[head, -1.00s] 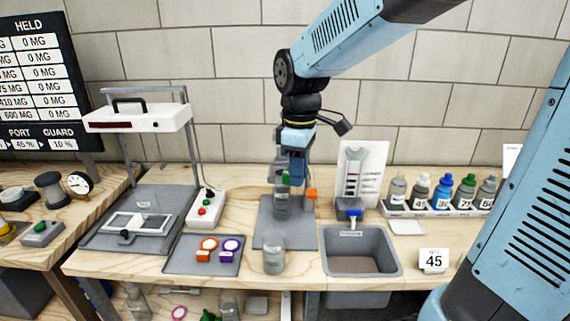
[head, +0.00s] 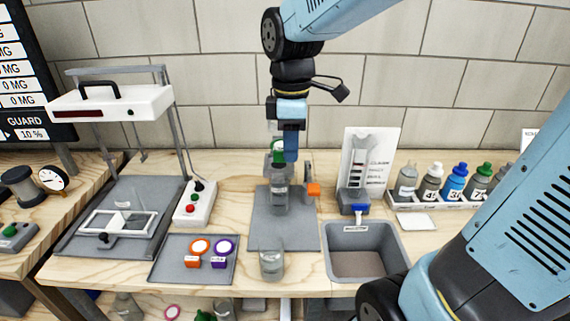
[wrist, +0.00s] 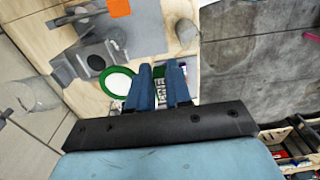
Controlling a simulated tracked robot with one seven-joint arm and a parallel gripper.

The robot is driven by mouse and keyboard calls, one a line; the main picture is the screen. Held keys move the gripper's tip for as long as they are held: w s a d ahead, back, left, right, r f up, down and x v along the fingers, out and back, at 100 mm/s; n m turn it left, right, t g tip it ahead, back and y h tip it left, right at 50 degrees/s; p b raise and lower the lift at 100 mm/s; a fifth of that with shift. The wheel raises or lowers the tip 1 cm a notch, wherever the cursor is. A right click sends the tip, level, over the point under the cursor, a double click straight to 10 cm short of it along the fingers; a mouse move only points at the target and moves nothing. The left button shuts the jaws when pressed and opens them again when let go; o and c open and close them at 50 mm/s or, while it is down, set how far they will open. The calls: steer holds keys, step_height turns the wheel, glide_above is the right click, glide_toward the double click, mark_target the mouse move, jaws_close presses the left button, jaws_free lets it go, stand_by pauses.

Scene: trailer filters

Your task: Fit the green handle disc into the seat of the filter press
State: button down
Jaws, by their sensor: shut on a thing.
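My gripper (head: 290,158) is shut on the green handle disc (head: 278,152), above the filter press (head: 279,197). In the wrist view my fingers (wrist: 165,72) point down, and the disc (wrist: 105,84) shows as a green ring with a white face beside them. The grip itself is partly hidden by the fingers. The grey press (wrist: 82,50) with a dark round opening lies up and left of the disc there. The disc appears apart from the press; the exact gap cannot be told. An orange lever end (head: 313,189) is at the press's right.
A clear beaker (head: 271,265) stands at the front of the press. A grey tray (head: 168,270) with orange and purple discs is left. A sink (head: 398,262) and a row of bottles (head: 457,182) are right. A white-topped frame (head: 110,103) stands far left.

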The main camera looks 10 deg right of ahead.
steer(key=w, duration=0.1)
steer(key=w+f, duration=0.1)
steer(key=w, duration=0.1)
steer(key=w+f, duration=0.1)
steer(key=shift+w+d, duration=0.15)
steer(key=shift+w, duration=0.05)
steer(key=w+f, duration=0.4)
steer(key=f, duration=0.5)
steer(key=shift+w, duration=0.35)
steer(key=shift+d, duration=0.1)
steer(key=c, duration=1.1)
jaws_free()
steer(key=shift+o, duration=0.2)
